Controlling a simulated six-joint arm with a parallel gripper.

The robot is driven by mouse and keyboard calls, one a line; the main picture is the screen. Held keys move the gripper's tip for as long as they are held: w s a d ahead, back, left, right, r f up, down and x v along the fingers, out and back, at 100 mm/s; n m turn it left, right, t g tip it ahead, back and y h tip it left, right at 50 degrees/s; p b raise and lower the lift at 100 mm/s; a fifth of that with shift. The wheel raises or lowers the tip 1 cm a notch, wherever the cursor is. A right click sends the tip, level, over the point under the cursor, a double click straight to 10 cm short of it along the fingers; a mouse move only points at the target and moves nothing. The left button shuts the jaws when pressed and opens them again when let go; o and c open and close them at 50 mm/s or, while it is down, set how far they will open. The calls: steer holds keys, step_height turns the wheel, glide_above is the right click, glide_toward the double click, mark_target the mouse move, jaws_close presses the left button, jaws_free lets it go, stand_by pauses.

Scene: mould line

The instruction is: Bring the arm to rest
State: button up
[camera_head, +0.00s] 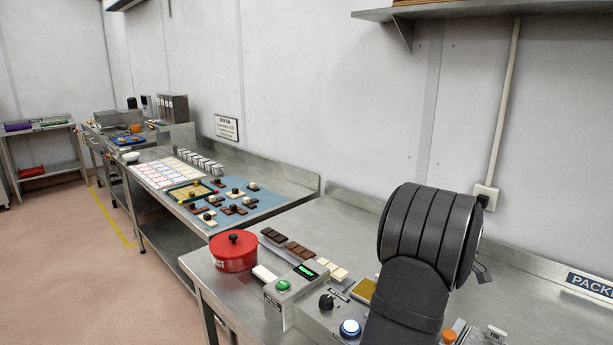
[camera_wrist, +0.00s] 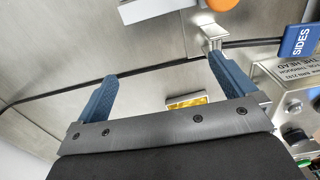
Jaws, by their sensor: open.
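My arm (camera_head: 420,270) stands in the right of the head view, its dark rounded links covering part of the steel bench. My gripper (camera_wrist: 161,68) shows in the wrist view with its two blue fingers spread wide apart. Nothing is held between them. Behind the fingers lie the bare steel bench top (camera_wrist: 60,55) and a dark cable (camera_wrist: 145,71). In the head view the fingers are mostly hidden behind my arm.
A shelf (camera_head: 480,11) hangs above.

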steer(key=s+d+r, duration=0.5)
steer(key=s, duration=0.3)
steer(key=s+d+f, duration=0.3)
steer(key=f, duration=0.1)
steer(key=shift+s+d, duration=0.25)
steer(key=shift+d, duration=0.15)
steer(key=shift+f, duration=0.75)
steer(key=shift+r, duration=0.15)
